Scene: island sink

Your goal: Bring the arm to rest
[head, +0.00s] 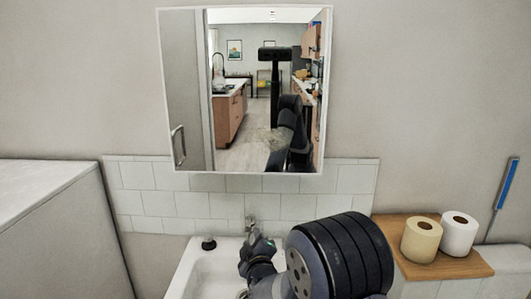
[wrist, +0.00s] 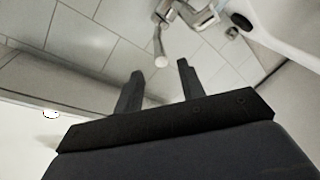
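My arm rises from the bottom of the head view in front of a white sink (head: 190,272). In that view the gripper's fingers cannot be made out behind the arm. In the wrist view my gripper (wrist: 160,80) has its two dark fingers spread apart with nothing between them. Beyond the fingers are a chrome faucet (wrist: 185,15) and white wall tiles (wrist: 90,40). The faucet also shows in the head view (head: 250,224), close to the arm.
A mirror (head: 190,90) hangs above the tiles. A wooden shelf (head: 425,271) on the right holds two paper rolls, one cream (head: 421,245) and one white (head: 459,238). A blue-handled object (head: 507,183) is at the far right. A white cabinet (head: 55,235) stands left.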

